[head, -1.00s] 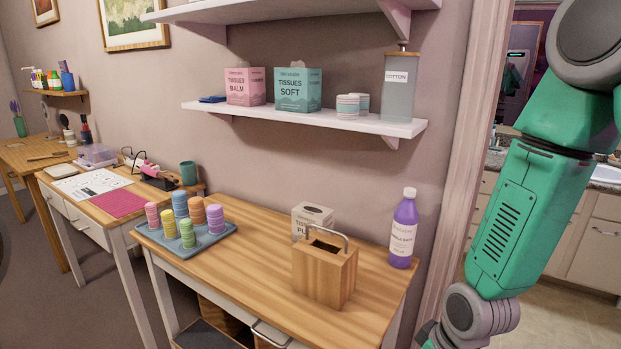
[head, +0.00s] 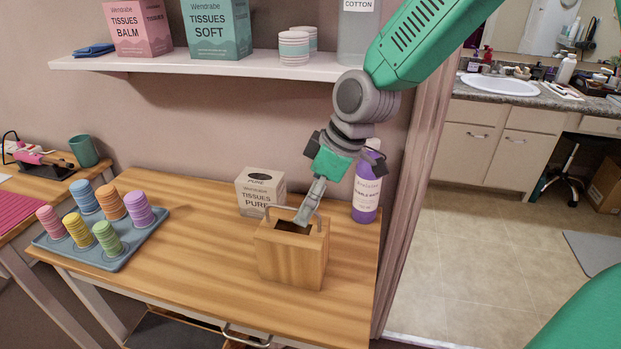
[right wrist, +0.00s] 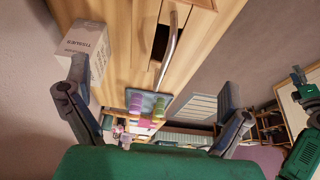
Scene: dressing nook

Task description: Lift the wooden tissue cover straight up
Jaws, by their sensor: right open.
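The wooden tissue cover (head: 290,262) stands upright on the wooden table (head: 205,285). It has a dark slot in its top and a thin metal handle arched over it. My right gripper (head: 308,213) points down at the handle from above and hides part of it in the head view. In the right wrist view my right gripper (right wrist: 153,80) is open, with the handle (right wrist: 172,45) passing between its spread fingers. Contact with the handle cannot be told. Part of my left arm shows at the right edge of the right wrist view; its jaws are unclear.
A "Tissues Pure" box (head: 260,196) stands just behind the cover. A purple bottle (head: 367,190) stands behind and right of it, close to my right gripper. A blue tray (head: 100,258) holds several coloured rolls at left. A white shelf (head: 215,68) overhangs the back.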

